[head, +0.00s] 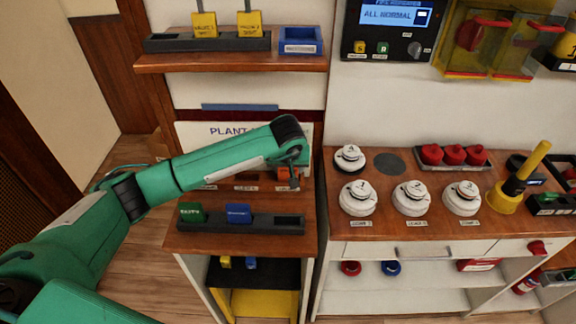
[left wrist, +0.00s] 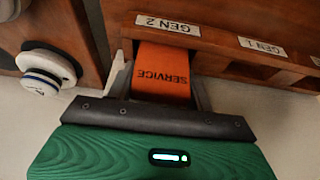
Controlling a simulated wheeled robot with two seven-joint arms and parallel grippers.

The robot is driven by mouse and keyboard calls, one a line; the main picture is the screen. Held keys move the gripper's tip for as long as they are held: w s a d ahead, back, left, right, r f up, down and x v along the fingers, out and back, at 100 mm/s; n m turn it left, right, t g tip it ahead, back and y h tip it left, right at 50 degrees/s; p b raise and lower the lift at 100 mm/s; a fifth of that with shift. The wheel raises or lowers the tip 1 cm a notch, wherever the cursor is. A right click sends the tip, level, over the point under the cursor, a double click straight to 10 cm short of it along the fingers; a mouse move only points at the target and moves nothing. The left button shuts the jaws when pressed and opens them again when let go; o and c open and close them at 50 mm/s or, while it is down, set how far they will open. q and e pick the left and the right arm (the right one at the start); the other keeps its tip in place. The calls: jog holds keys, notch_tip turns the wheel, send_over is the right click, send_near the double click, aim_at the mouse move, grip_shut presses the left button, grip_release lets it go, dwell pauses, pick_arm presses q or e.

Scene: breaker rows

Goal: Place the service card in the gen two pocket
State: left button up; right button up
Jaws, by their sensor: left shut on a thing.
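The orange service card (left wrist: 162,74) is between the fingers of my left gripper (left wrist: 158,85), which is shut on it. Its far end meets the wooden pocket rack (left wrist: 222,47) directly by the GEN 2 label (left wrist: 167,23), at the gen two pocket. How deep the card sits in that pocket cannot be told. In the head view, my left gripper (head: 292,172) is at the right end of the rack on the wall panel, and a bit of orange card (head: 284,174) shows there. The gripper's own arm partly hides the rack. My right gripper is in neither view.
The GEN 1 label (left wrist: 261,46) marks the neighbouring pocket. Below the rack, a dark tray (head: 260,222) holds a green and a blue block. White round detectors (head: 357,198) stand on the counter to the right. A blue bin (head: 300,48) sits on the upper shelf.

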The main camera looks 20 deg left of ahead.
pick_arm(q)
jog(key=shift+f, duration=0.2)
jog(key=o, duration=1)
jog(key=shift+c, duration=0.2)
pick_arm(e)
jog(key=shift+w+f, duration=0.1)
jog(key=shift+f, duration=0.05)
pick_arm(q)
jog(key=shift+r, duration=0.1)
jog(key=shift+r, duration=0.1)
jog(key=b+v, duration=0.2)
jog(key=v, duration=1)
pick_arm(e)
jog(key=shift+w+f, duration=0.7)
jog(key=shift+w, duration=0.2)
